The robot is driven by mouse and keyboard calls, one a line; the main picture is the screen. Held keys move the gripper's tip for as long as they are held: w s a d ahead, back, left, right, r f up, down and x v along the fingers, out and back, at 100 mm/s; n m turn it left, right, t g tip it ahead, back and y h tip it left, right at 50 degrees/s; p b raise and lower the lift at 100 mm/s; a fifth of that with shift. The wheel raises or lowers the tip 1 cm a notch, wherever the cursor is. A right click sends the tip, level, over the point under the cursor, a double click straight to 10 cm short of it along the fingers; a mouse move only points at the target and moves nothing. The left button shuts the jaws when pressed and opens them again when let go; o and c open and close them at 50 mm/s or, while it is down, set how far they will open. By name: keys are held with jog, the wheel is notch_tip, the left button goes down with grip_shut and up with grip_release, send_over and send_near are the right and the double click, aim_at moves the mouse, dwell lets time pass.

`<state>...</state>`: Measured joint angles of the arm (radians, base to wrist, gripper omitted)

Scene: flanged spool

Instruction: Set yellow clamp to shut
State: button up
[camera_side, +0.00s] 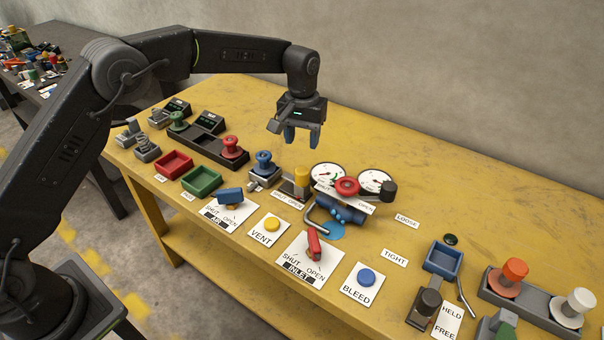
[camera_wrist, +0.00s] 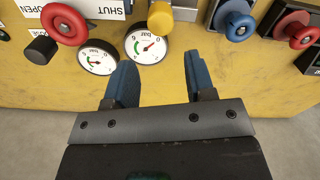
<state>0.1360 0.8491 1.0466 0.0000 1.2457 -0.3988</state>
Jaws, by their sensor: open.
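The yellow clamp (camera_side: 301,176) has an upright yellow knob on a grey base, behind a white label (camera_side: 287,197) reading SHUT on the left and OPEN on the right. Its knob stands toward the OPEN end. In the wrist view the yellow knob (camera_wrist: 161,18) is at the top edge, partly cut off. My gripper (camera_side: 302,140) is open and empty, with blue fingers pointing down, above and behind the clamp. In the wrist view its fingertips (camera_wrist: 160,62) are apart, with a gauge between them and the knob.
A blue spool (camera_side: 263,162) stands left of the clamp. To its right are a red handwheel (camera_side: 347,186), two white gauges (camera_side: 327,175) and a black knob (camera_side: 388,190). A red-handled INLET valve (camera_side: 314,244) is in front. The table's back strip is clear.

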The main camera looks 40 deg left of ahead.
aim_at(302, 170)
notch_tip(302, 170, down, 11)
jog(key=shift+f, duration=0.2)
dwell(0.3)
